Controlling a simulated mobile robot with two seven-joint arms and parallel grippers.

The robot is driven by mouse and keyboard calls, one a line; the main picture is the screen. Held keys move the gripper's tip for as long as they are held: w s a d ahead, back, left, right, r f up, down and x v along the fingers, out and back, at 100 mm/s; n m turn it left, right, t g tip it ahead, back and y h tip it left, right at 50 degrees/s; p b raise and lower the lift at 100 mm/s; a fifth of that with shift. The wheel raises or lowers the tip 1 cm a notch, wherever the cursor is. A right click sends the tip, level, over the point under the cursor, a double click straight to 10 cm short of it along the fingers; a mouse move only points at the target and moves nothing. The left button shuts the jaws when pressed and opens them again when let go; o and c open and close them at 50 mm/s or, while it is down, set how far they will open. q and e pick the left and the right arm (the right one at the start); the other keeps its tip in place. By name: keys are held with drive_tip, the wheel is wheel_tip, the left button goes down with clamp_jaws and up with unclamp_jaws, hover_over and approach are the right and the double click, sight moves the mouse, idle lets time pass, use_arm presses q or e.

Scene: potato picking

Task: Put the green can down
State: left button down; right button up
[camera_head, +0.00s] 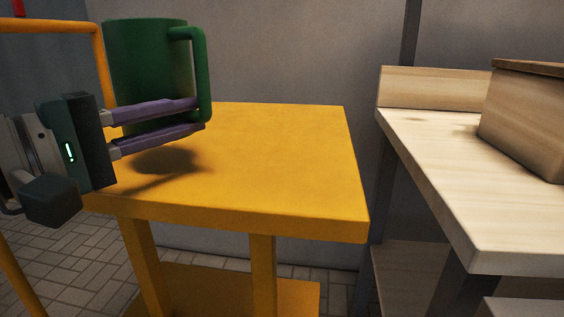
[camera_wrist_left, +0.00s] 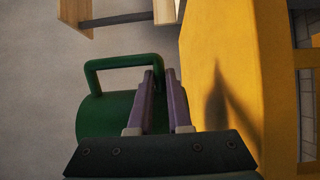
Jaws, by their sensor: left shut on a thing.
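The green can (camera_head: 145,50) is a large dark green cylinder with a squared handle on its right side. My left gripper (camera_head: 200,113) has its purple fingers shut on the handle and holds the can upright above the yellow table (camera_head: 290,170). A shadow lies on the tabletop below the fingers, apart from them. In the left wrist view the can (camera_wrist_left: 103,118) is left of my left gripper (camera_wrist_left: 160,75), with its handle reaching to the fingers. The yellow table (camera_wrist_left: 222,50) is to the right there. My right gripper is not in view.
The yellow tabletop is bare to the right of the can. An orange rail (camera_head: 60,27) stands at the left. A pale wooden workbench (camera_head: 450,170) with a wooden box (camera_head: 525,115) stands at the right, across a gap. A grey wall is behind.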

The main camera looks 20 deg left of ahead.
sight(187, 177)
use_arm(q)
drive_tip(key=shift+f+b, duration=1.4)
drive_tip(key=shift+f, duration=0.55)
drive_tip(key=shift+f, duration=0.2)
drive_tip(key=c, duration=1.1)
unclamp_jaws()
drive_tip(key=shift+c, duration=0.2)
